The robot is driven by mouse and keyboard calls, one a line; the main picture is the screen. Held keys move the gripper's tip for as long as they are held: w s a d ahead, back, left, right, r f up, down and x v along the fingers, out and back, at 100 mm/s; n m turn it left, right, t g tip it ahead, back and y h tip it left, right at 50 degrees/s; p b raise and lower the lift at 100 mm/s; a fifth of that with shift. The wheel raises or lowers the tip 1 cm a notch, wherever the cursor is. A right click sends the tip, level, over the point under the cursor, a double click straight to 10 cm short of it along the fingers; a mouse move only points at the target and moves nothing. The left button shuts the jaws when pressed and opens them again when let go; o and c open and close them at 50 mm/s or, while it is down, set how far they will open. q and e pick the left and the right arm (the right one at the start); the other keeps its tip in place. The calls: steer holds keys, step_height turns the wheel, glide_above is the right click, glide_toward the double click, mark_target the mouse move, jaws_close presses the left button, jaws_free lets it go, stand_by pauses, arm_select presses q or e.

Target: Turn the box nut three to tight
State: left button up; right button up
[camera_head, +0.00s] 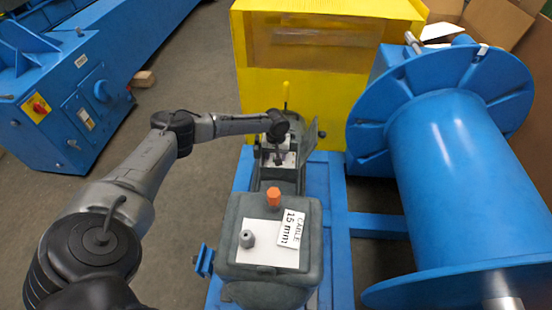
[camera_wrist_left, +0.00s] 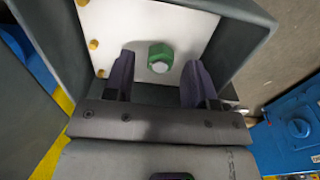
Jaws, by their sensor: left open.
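A green hex nut (camera_wrist_left: 160,57) sits on a white plate (camera_wrist_left: 150,25) inside a grey open box (camera_wrist_left: 245,30) in the left wrist view. My left gripper (camera_wrist_left: 160,82) is open, with its two dark fingers on either side of the nut, apart from it. In the head view my left gripper (camera_head: 277,153) reaches into the grey housing (camera_head: 255,185) in the middle, and the arm hides the nut there. Which nut is box nut three cannot be told from any label. My right gripper is not in view.
A nearer grey box (camera_head: 270,285) carries an orange hex nut (camera_head: 273,197), a grey knob (camera_head: 247,238) and a "CABLE 15 mm" sign (camera_head: 290,226). Small brass screws (camera_wrist_left: 93,44) line the plate. A yellow cabinet (camera_head: 300,85) stands behind; a blue spool (camera_head: 450,160) stands right.

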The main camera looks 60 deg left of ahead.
arm_select(q)
steer(key=shift+f, duration=0.3)
